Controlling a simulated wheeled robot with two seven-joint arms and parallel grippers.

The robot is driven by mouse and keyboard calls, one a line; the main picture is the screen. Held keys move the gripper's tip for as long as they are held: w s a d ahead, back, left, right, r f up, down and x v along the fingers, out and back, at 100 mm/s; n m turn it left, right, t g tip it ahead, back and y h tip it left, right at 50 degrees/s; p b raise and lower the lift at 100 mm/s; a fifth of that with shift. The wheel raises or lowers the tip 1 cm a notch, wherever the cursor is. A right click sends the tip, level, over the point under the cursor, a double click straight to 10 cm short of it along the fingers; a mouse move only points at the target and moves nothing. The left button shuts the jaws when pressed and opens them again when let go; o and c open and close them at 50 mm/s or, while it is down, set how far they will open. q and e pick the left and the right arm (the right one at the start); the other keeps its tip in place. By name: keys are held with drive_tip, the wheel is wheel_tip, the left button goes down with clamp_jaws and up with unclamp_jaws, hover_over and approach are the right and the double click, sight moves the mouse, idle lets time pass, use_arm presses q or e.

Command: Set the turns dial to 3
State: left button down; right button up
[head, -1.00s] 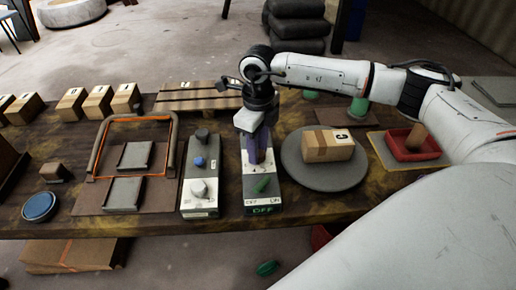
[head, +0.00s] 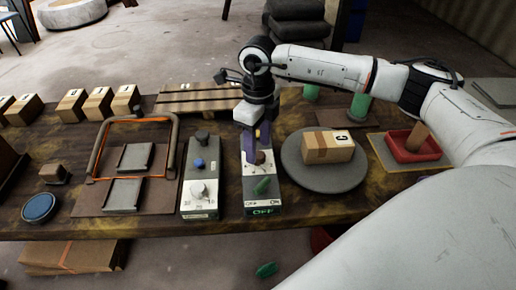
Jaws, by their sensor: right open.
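Two narrow control boxes stand side by side on the table. The left box (head: 199,211) carries a white dial (head: 198,189) with small marks around it, a blue button (head: 198,163) and a dark knob (head: 202,136). The right box (head: 262,196) carries a brown round knob (head: 259,157) and a green lever (head: 262,186), with OFF shown on its front. I cannot read which dial is the turns dial. My right gripper (head: 251,155) points down over the back of the right box, its purple fingers open beside the brown knob. Contact cannot be told. My left gripper is out of view.
A round grey plate (head: 310,181) with a carton (head: 328,147) stands right of the boxes. An orange-edged frame (head: 96,150) stands to the left. A red tray (head: 409,153) lies farther right, near my right arm. A pallet (head: 190,98) lies behind.

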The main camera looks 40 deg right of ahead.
sight(258, 155)
wheel_tip(258, 155, up, 8)
drive_tip(key=shift+r, duration=0.15)
idle(0.6)
